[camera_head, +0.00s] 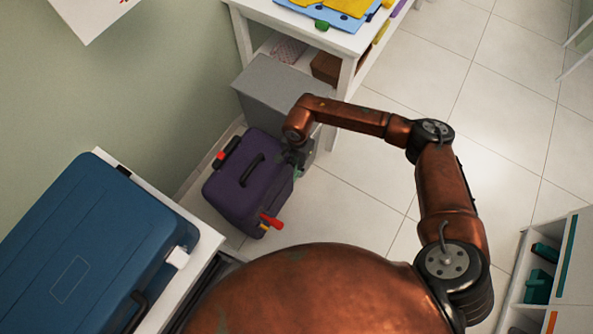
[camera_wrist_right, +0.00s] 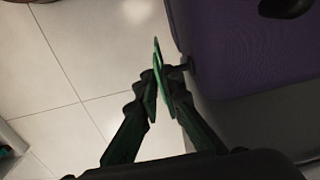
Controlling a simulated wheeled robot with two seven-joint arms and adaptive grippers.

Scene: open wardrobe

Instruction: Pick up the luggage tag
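The purple suitcase (camera_head: 240,200) stands on the floor, with a dark handle on top. A red tag-like piece (camera_head: 270,221) sticks out from its lower right corner; I cannot tell whether it is the luggage tag. My right gripper (camera_head: 291,157) is at the suitcase's right side. In the right wrist view, the fingertips of my right gripper (camera_wrist_right: 159,77) meet beside the purple suitcase (camera_wrist_right: 245,50). A thin bright green strip (camera_wrist_right: 157,54) shows at the tips; I cannot tell if it is a finger edge or something held. My left gripper is out of view.
A blue suitcase (camera_head: 80,240) with a white tag-like piece (camera_head: 177,258) lies at the left. A grey box (camera_head: 270,90) and a white table (camera_head: 335,40) stand behind the purple suitcase. A white shelf unit (camera_head: 575,265) is at the right. The tiled floor (camera_head: 510,120) between is clear.

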